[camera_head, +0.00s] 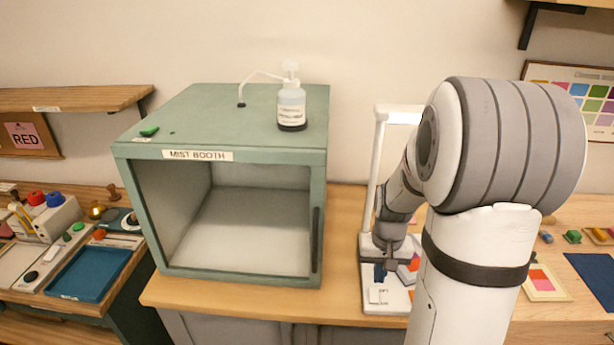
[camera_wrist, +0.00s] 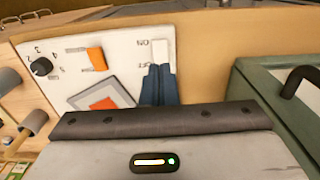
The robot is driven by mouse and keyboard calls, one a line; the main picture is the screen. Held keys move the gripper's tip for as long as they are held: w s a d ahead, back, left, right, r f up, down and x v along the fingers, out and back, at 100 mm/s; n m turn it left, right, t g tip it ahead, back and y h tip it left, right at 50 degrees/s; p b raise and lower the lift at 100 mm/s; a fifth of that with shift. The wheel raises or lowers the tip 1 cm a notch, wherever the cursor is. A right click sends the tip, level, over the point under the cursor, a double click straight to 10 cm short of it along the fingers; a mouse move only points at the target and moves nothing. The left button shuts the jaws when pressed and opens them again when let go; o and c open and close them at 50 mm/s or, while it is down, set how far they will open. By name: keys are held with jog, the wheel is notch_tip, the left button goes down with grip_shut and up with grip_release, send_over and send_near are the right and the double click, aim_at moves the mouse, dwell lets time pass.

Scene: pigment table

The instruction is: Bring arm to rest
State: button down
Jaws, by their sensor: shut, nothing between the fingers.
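My gripper (camera_head: 380,274) is low over the white base of a lamp-like stand (camera_head: 372,306), right of the mist booth. In the wrist view its blue fingers (camera_wrist: 158,82) are shut together with nothing between them. The fingertips are beside a white switch (camera_wrist: 159,50) marked ON and OFF; whether they touch it I cannot tell. My arm hides part of the stand in the head view.
The green mist booth (camera_head: 230,130) stands left of my arm, with a bottle (camera_head: 291,106) on top. The stand's white post (camera_head: 376,165) rises close to my arm. A black dial (camera_wrist: 41,67) and an orange piece (camera_wrist: 97,58) are on the base.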

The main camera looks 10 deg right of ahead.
jog(key=s+a+r+n+t, duration=0.3)
jog(key=s+a+r, duration=0.9)
jog(key=r, duration=0.2)
jog(key=shift+s+a+r, duration=0.15)
jog(key=shift+s, duration=0.25)
dwell(0.4)
